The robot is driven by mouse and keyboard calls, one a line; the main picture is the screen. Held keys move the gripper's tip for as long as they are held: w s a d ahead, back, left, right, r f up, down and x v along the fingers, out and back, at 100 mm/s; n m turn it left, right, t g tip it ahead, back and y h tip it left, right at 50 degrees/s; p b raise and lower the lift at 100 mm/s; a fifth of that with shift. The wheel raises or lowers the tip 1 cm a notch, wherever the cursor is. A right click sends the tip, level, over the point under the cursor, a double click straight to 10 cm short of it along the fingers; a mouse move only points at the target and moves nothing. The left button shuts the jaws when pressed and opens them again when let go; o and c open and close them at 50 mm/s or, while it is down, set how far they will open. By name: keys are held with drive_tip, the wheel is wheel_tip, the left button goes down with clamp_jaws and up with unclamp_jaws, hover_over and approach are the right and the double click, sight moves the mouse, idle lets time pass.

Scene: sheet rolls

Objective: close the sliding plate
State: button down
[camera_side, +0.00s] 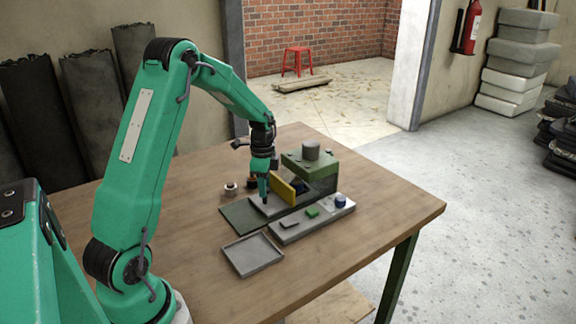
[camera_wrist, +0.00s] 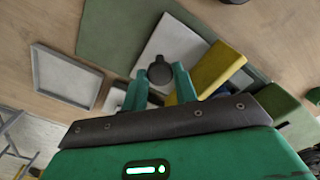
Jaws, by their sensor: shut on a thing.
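The sliding plate looks to be the light grey flat plate (camera_side: 274,209) beside the green box-shaped machine (camera_side: 318,172). It also shows in the wrist view (camera_wrist: 178,40), with a dark round knob (camera_wrist: 160,70) on it. My gripper (camera_side: 264,196) points down over the plate. In the wrist view my gripper (camera_wrist: 159,82) has its two fingers on either side of the knob and is shut on it. A yellow upright panel (camera_side: 283,190) stands between my gripper and the machine, close to the fingers. The fingers hide part of the plate and the knob's lower side.
A dark green base (camera_side: 241,216) lies under the plate. A grey block (camera_side: 302,226) with a green button and a blue knob lies in front of the machine. An empty grey tray (camera_side: 252,254) lies nearer the front. Small cylinders (camera_side: 231,189) stand behind. The table's right side is clear.

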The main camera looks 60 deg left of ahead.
sight(277, 198)
drive_tip(key=shift+w+r, duration=0.1)
drive_tip(key=shift+w, duration=2.2)
drive_tip(key=c, duration=1.1)
unclamp_jaws()
drive_tip(key=shift+s, duration=0.1)
wheel_tip(277, 198, up, 8)
